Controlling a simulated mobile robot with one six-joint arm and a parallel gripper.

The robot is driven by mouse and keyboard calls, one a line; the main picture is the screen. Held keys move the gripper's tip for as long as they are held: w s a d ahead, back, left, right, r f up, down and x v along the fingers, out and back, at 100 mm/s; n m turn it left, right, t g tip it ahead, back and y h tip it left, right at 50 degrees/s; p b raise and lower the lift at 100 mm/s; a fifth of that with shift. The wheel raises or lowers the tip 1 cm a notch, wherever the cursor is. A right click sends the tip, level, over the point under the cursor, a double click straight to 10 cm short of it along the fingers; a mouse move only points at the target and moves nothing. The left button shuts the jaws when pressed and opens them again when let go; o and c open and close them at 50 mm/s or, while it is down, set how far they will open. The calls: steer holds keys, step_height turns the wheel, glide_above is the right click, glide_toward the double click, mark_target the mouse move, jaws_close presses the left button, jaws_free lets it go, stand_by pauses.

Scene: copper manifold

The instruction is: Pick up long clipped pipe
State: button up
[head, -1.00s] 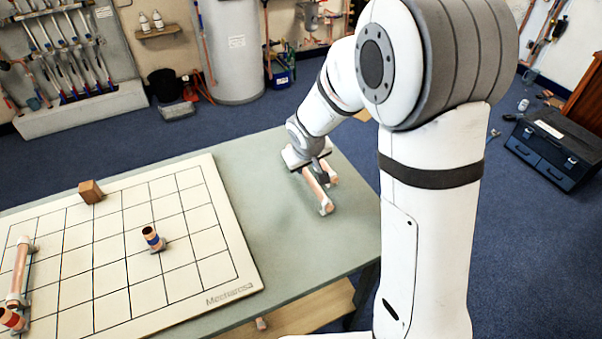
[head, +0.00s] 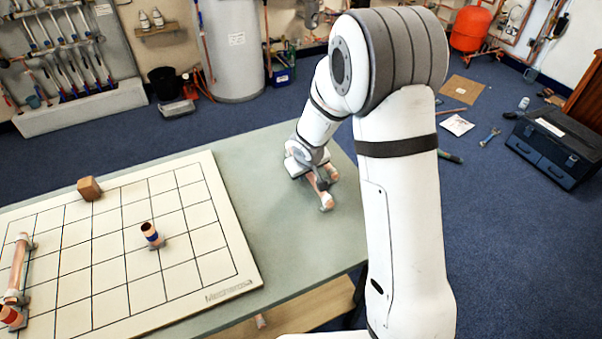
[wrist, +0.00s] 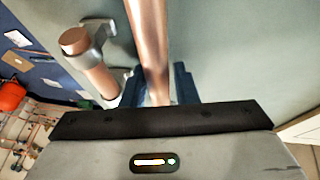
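A long copper pipe (wrist: 149,35) runs between my gripper's two dark blue fingers in the wrist view. My gripper (wrist: 152,90) is around it, with the fingers apart on either side; it looks open, with only narrow gaps to the pipe. In the head view my gripper (head: 312,176) is low over the table's back right part, and one copper pipe end with a grey clip (head: 326,202) sticks out in front of it. A shorter copper pipe (wrist: 90,65) with a grey clip lies close to the left in the wrist view. Much of both pipes is hidden in the head view.
The green-grey table (head: 300,245) is clear in front of my gripper. A toolbox (head: 550,145) stands on the floor at right.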

jaws_close()
